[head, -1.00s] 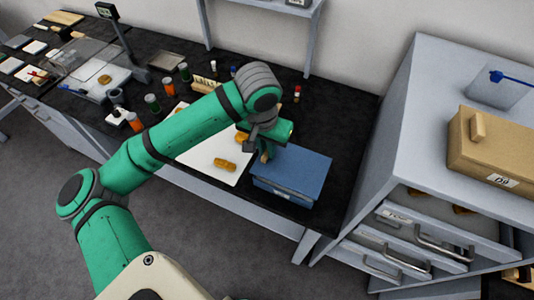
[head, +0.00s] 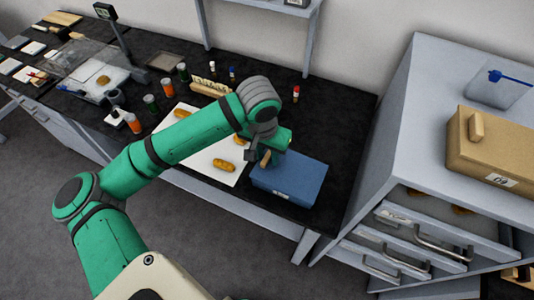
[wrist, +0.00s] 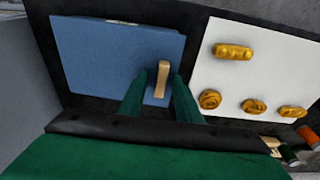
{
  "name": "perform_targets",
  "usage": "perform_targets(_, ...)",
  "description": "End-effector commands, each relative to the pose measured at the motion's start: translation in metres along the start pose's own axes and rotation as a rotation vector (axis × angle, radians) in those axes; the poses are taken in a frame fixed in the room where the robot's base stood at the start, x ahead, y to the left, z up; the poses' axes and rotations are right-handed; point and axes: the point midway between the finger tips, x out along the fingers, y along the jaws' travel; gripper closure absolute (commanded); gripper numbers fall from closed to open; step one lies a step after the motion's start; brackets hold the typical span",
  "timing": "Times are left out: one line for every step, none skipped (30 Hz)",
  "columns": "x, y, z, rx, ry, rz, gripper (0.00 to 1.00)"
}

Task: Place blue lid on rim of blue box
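The blue lid (head: 300,168) lies flat on top of the blue box (head: 287,190), covering its opening, and looks level with its rim. In the wrist view the lid (wrist: 105,60) fills the left half, with a light wooden bar handle (wrist: 162,80) near its right edge. My gripper (wrist: 158,77) has its two green fingers apart, one on each side of the handle, with narrow gaps showing. In the head view the gripper is mostly hidden by my wrist, and the handle (head: 265,158) shows beside it. The box interior is hidden.
A white board (head: 215,165) with several golden pieces lies left of the box. Bottles, a scale (head: 100,85) and small tools stand farther left on the black bench. A grey drawer cabinet (head: 385,140) with a tan lidded box (head: 500,150) stands at the right.

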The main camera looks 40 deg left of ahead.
Motion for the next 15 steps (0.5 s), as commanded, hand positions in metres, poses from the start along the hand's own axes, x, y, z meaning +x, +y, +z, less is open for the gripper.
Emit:
perform_targets(-0.002, 0.0, 0.0, -0.001, 0.001, 0.0, 0.69)
perform_targets(-0.004, -0.001, 0.0, -0.002, 0.001, 0.0, 0.69)
perform_targets(-0.008, -0.002, 0.0, -0.003, 0.001, 0.0, 0.69)
perform_targets(-0.012, -0.002, 0.0, -0.004, 0.002, 0.0, 0.69)
perform_targets(-0.016, -0.003, 0.0, -0.005, 0.002, -0.001, 0.69)
perform_targets(-0.023, -0.003, 0.0, -0.006, 0.002, -0.001, 0.69)
perform_targets(-0.028, -0.003, 0.0, -0.006, 0.003, 0.0, 0.69)
perform_targets(-0.034, -0.003, 0.0, -0.006, 0.002, -0.001, 0.69)
perform_targets(-0.043, -0.003, 0.0, -0.005, 0.004, -0.001, 0.69)
perform_targets(-0.049, -0.002, 0.0, -0.003, 0.003, 0.0, 0.69)
perform_targets(-0.055, -0.002, 0.0, -0.003, 0.003, -0.001, 0.69)
perform_targets(-0.063, -0.002, -0.001, -0.002, 0.003, 0.0, 0.69)
perform_targets(-0.069, -0.001, 0.0, -0.001, 0.003, -0.001, 0.69)
perform_targets(-0.075, -0.001, -0.001, 0.0, 0.003, -0.001, 0.69)
perform_targets(-0.082, 0.0, -0.001, 0.0, 0.003, -0.001, 0.69)
